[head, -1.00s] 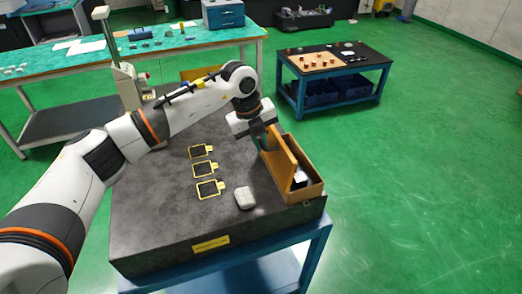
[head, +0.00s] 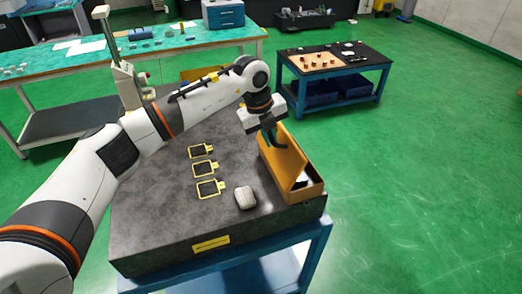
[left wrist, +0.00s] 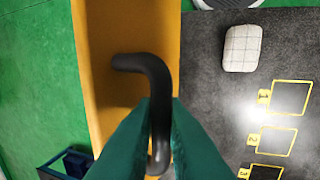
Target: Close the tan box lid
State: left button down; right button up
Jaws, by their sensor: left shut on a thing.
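The tan box (head: 308,192) stands at the right edge of the dark table block. Its tan lid (head: 283,158) slants over the box, partly open, with a gap at the near end where something pale shows inside. My left gripper (head: 271,138) is at the far part of the lid. In the left wrist view its green fingers (left wrist: 160,125) are shut on a black bent bar (left wrist: 150,70), which lies in front of the tan surface (left wrist: 105,30). I cannot tell whether the bar is fixed to the lid. My right gripper is not in view.
A pale rounded block (head: 245,197) sits left of the box, also seen in the left wrist view (left wrist: 242,48). Several yellow-outlined marks (head: 205,169) lie further left on the block top (head: 160,215). Green floor (head: 420,200) is clear to the right.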

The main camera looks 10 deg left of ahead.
aim_at(283, 135)
pick_arm(q)
jog(key=shift+w+d, duration=0.4)
jog(key=shift+d, duration=0.2)
jog(key=shift+w+d+f+b, duration=0.15)
jog(key=shift+w+d+b, duration=0.35)
jog(key=shift+d, duration=0.3)
jog(key=shift+w+d, duration=0.1)
jog(key=shift+d, duration=0.05)
jog(key=shift+w+d+f+b, duration=0.3)
jog(key=shift+w+d, duration=0.2)
jog(key=shift+d, duration=0.15)
jog(key=shift+d+f, duration=0.1)
jog(key=shift+w+d+f+b, duration=0.25)
jog(key=shift+d+f+b, duration=0.05)
jog(key=shift+b, duration=0.1)
jog(key=shift+w+d+f, duration=0.15)
jog(key=shift+w+d, duration=0.05)
jog(key=shift+d, duration=0.1)
jog(key=shift+d+f, duration=0.1)
